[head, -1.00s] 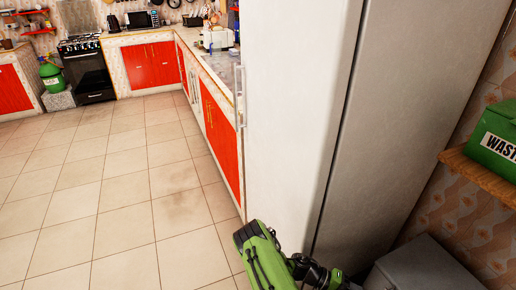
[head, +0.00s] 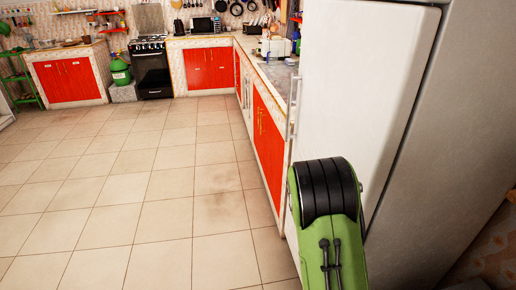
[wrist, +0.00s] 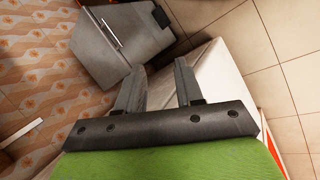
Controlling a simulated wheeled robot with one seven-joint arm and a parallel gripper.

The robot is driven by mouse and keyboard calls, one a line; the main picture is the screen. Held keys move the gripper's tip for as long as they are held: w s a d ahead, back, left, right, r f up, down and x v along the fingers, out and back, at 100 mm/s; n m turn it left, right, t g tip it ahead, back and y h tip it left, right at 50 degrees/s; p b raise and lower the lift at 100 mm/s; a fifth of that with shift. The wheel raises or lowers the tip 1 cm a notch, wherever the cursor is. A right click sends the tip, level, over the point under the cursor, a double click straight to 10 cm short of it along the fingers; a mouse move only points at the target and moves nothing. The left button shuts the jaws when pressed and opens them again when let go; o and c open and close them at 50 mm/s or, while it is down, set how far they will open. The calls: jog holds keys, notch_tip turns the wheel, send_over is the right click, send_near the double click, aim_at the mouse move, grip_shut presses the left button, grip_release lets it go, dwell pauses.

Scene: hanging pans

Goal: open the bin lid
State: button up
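A grey box-shaped bin (wrist: 128,42) stands on the floor at the top of the wrist view, tilted in the picture. It has a pale silver bar on one face and a black part (wrist: 161,17) at its corner. My gripper (wrist: 159,68) is open and empty, with a gap between its two fingers. In the picture the fingertips lie just below the bin; no contact shows. In the head view my green arm is at the lower middle, and my gripper is out of sight. The lid's edge cannot be made out clearly.
A tall white fridge (head: 355,90) with a grey side stands at the right, close beside my arm. Red-fronted counters (head: 268,140) run along behind it. A black stove (head: 151,70) and a green cylinder (head: 120,70) stand at the back. The tiled floor (head: 130,180) at left is clear.

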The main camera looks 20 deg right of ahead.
jog(key=s+a+r+n+t+y, duration=0.25)
jog(key=a+r+t, duration=0.35)
jog(key=a+r, duration=0.6)
jog(key=s+a+r+n+t+y, duration=0.1)
jog(key=s+a+r+n+t, duration=0.3)
jog(key=s+r, duration=0.4)
jog(key=shift+s+a+r+n+p, duration=0.35)
jog(key=shift+a+r+n, duration=0.15)
jog(key=shift+a, duration=0.3)
notch_tip(320, 180, up, 12)
jog(key=p, duration=1.2)
jog(key=shift+w+d, duration=0.1)
jog(key=shift+f, duration=0.15)
